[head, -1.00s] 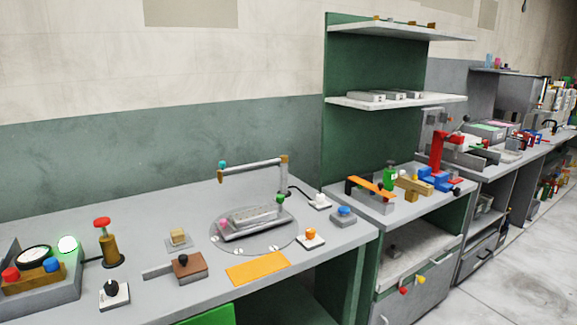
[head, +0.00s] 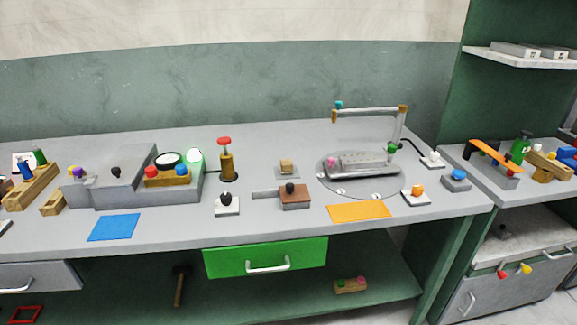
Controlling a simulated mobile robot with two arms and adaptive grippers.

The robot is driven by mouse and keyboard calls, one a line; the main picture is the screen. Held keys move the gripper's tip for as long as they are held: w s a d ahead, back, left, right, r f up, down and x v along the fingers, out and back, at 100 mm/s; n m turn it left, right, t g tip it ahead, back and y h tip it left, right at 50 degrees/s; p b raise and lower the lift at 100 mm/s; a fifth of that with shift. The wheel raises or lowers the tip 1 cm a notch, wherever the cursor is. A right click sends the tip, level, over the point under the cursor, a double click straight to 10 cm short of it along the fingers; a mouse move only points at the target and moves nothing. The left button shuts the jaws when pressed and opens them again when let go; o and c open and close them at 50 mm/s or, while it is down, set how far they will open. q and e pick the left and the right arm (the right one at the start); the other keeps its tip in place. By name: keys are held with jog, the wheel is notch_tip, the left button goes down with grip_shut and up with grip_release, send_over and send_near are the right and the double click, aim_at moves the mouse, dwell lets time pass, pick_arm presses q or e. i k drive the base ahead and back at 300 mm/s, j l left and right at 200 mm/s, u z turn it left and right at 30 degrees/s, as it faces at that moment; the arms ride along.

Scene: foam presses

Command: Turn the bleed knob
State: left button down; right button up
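Several small knobs stand on the grey bench, and no label shows which is the bleed knob. A black knob on a white base (head: 227,204) is near the front middle. An orange knob on a white base (head: 416,193), a blue knob on a grey base (head: 458,178) and a white knob on a white base (head: 432,159) are at the right end. A round plate (head: 327,186) carries a grey block (head: 363,164) under a bar frame with a teal knob (head: 338,104) and a green knob (head: 392,147). Neither of my grippers is in view.
A red-topped brass post (head: 226,160) and a gauge box (head: 167,171) with red and blue buttons stand left of centre. A brown block (head: 293,196) is in the middle. Blue (head: 114,227) and orange (head: 359,211) mats lie near the front edge. A green drawer (head: 265,258) is below.

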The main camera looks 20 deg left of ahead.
aim_at(226, 200)
jog(key=u, duration=1.5)
jog(key=i+j, duration=0.85)
jog(key=i, duration=0.15)
